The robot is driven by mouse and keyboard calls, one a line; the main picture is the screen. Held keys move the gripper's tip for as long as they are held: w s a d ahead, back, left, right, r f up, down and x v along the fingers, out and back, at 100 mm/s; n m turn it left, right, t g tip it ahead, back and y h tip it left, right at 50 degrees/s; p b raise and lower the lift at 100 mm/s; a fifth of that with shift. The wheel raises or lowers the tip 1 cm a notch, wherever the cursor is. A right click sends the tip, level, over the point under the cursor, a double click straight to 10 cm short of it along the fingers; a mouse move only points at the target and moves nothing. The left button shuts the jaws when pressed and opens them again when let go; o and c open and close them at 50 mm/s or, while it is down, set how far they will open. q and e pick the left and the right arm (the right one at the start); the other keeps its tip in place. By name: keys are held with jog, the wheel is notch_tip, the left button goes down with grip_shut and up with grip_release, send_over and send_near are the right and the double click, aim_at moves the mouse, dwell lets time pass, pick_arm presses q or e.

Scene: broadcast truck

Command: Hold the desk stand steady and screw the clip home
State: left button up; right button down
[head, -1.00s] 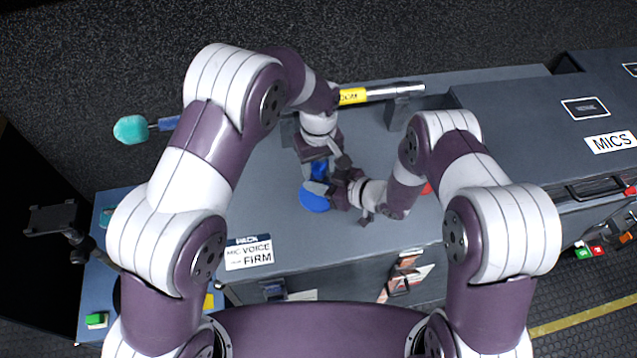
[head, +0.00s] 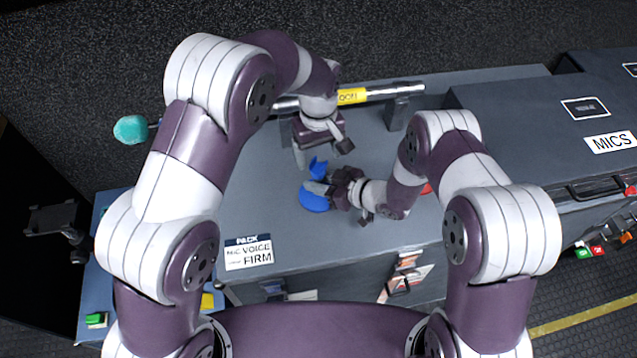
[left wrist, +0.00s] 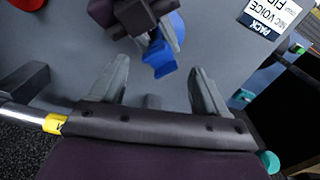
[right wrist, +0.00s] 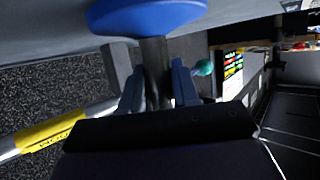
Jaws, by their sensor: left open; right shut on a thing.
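The desk stand has a round blue base (head: 314,199) on the grey worktop and a dark stem (right wrist: 154,72). A blue clip (head: 318,167) is at the top of the stem; it also shows in the left wrist view (left wrist: 158,58). My right gripper (head: 332,189) is shut on the stem, one finger on each side in the right wrist view (right wrist: 157,92). My left gripper (head: 322,156) is open and empty, its fingers apart and clear of the clip in the left wrist view (left wrist: 160,88). The thread under the clip is hidden.
A boom pole with a yellow label (head: 351,96) lies on supports at the worktop's back edge, behind my left gripper. Its teal end (head: 130,128) sticks out left. A red object (head: 426,188) is partly behind my right arm. The worktop's left part is clear.

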aim_at(319, 168)
pick_arm(q)
jog(key=shift+r, duration=0.2)
jog(key=shift+c, duration=0.4)
notch_tip(319, 168, up, 3)
jog(key=shift+r+n, duration=0.1)
jog(key=shift+n, duration=1.1)
jog(key=shift+f, duration=4.1)
